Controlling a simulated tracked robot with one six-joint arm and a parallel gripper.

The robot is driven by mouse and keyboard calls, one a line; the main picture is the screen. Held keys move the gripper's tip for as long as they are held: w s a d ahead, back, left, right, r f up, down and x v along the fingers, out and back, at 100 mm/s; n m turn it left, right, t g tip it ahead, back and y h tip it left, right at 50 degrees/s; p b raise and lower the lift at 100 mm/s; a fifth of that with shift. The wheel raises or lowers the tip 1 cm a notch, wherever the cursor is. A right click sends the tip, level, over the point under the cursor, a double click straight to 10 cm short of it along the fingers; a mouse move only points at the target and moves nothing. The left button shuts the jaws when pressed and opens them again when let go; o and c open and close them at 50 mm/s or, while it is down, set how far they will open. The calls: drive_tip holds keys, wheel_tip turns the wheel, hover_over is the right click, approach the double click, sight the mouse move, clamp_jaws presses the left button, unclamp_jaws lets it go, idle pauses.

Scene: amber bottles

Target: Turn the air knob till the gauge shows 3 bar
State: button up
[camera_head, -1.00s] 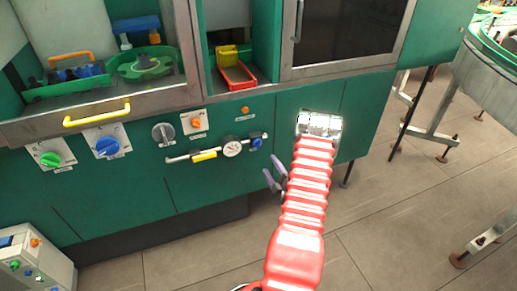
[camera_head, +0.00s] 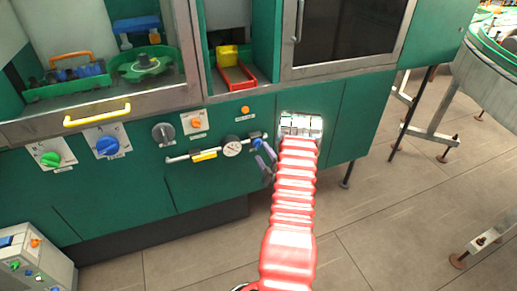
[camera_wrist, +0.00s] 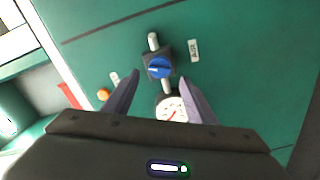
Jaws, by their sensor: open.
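The blue air knob (camera_head: 256,142) sits on the green cabinet front, at the right end of a short pipe. In the wrist view the knob (camera_wrist: 159,67) is ahead of my fingertips, roughly midway between their lines, beside an "AIR" label (camera_wrist: 194,50). The round white gauge (camera_head: 232,146) is left of the knob. In the wrist view the gauge (camera_wrist: 172,108) shows a red needle, but its lower part is hidden and I cannot read its value. My gripper (camera_head: 266,157) is open and empty, just below and right of the knob; its two fingers also show in the wrist view (camera_wrist: 160,85).
A yellow-handled part (camera_head: 204,155) lies on the pipe left of the gauge. A grey knob (camera_head: 163,133), a large blue knob (camera_head: 107,146) and a green knob (camera_head: 50,159) are further left. Orange buttons (camera_head: 245,110) sit above the pipe. The panel right of the knob is bare.

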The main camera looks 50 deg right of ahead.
sight(259, 146)
drive_tip(key=shift+x, duration=2.55)
drive_tip(key=shift+c, duration=0.2)
drive_tip(key=c, duration=0.9)
drive_tip(key=shift+a, duration=0.25)
drive_tip(key=shift+c, duration=0.4)
drive_tip(key=shift+d, duration=0.15)
